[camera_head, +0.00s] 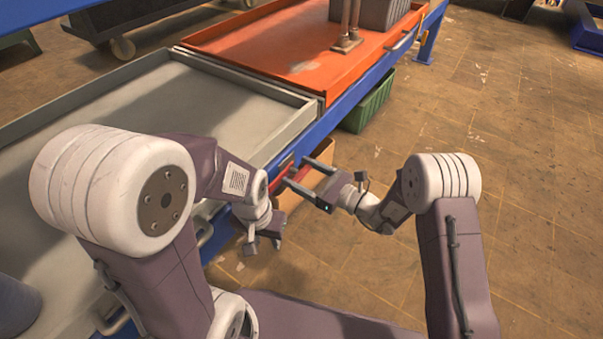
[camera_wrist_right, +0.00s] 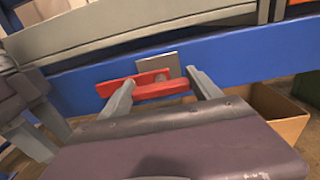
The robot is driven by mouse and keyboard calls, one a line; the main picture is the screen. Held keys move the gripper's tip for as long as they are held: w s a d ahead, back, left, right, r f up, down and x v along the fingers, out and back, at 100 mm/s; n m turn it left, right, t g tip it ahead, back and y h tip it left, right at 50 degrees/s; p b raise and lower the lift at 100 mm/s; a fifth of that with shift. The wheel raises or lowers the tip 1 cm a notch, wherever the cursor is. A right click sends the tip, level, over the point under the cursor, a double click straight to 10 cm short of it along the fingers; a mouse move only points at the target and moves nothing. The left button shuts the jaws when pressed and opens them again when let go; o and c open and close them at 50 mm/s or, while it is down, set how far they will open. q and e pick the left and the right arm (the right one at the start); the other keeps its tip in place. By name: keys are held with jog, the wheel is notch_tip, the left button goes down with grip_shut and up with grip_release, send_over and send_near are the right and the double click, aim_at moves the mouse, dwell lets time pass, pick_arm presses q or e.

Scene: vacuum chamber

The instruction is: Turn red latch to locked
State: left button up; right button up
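The red latch (camera_wrist_right: 143,88) is a flat red bar on a grey plate (camera_wrist_right: 158,66), mounted on the blue table-frame rail. In the head view part of the red latch (camera_head: 280,180) shows beside the rail. My right gripper (camera_head: 297,171) is open and reaches to the rail; its fingers also show in the wrist view (camera_wrist_right: 160,78). One finger overlaps the left part of the latch and the other is by its right end. Contact cannot be told. My left gripper (camera_head: 263,242) hangs low beside the workbench, away from the latch; its finger gap is unclear.
A grey tray (camera_head: 190,105) and an orange tray (camera_head: 270,45) lie above the blue rail (camera_wrist_right: 240,55). A cardboard box (camera_wrist_right: 270,112) is below the latch, and a green crate (camera_head: 368,103) stands under the bench. The floor to the right is clear.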

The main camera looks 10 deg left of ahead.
grip_shut()
jog(key=shift+r+m+p, duration=0.15)
jog(key=shift+m+p, duration=0.45)
jog(key=shift+p, duration=0.3)
jog(key=m+p, duration=0.5)
jog(key=shift+p, duration=0.3)
jog(key=shift+w+d+m+p, duration=0.1)
jog(key=shift+m+p, duration=0.65)
jog(key=shift+m, duration=0.15)
jog(key=m+p, duration=0.1)
jog(key=m, duration=0.1)
jog(key=m+p, duration=0.2)
jog(key=shift+f+m, duration=0.2)
jog(key=shift+m, duration=0.1)
jog(key=m+p, duration=0.1)
jog(key=m, duration=0.2)
jog(key=shift+f, duration=0.15)
jog(key=shift+f+m+p, duration=0.1)
jog(key=shift+m+p, duration=0.35)
jog(key=shift+m, duration=0.65)
